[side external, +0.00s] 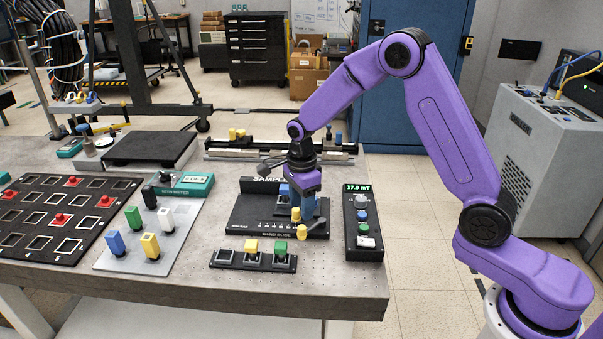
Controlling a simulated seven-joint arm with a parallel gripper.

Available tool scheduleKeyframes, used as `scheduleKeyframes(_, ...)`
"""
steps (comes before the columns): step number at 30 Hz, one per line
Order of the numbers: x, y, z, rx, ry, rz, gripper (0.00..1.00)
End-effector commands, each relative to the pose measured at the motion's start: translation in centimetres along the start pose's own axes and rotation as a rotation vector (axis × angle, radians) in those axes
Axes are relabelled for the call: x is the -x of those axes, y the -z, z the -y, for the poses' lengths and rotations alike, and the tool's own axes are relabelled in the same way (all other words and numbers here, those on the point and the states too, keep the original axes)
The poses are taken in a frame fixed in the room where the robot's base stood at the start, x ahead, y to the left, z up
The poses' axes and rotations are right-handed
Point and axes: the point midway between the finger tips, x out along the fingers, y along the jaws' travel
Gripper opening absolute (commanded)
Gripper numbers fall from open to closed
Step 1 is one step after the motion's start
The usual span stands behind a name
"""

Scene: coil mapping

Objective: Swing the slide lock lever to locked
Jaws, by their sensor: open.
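The black hand slide fixture (250,213) sits near the table's front right, with "SAMPLE" lettering at its back and "HAND SLIDE" along its front. A yellow handle (311,232) lies slanted at its front right corner and looks like the slide lock lever. A small yellow knob (296,215) stands just behind it. My gripper (305,211) points down over the fixture's right part, close behind the yellow handle. It is open. I cannot tell whether it touches the knob or handle. A blue block (283,190) shows beside the gripper, partly hidden by it.
A black meter box (362,243) reading "17.0 mT" stands close to the right. A low rack (237,262) with yellow and green blocks lies in front. A grey plate (125,255) with several coloured blocks and a black grid tray (40,247) lie left. A rail (260,153) runs behind.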

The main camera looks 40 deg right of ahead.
Motion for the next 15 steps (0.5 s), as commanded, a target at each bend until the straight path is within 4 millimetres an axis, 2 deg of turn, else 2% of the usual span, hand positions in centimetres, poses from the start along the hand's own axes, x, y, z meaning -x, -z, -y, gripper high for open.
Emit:
scheduleKeyframes(3, 2.7, -0.1, 0.1, -0.001, 0.006, 0.002, 0.49)
scheduleKeyframes(9, 6.5, 0.0, 0.1, -0.002, 0.005, 0.002, 0.49)
scheduleKeyframes(15, 8.7, 0.0, 0.1, -0.001, 0.002, 0.001, 0.49)
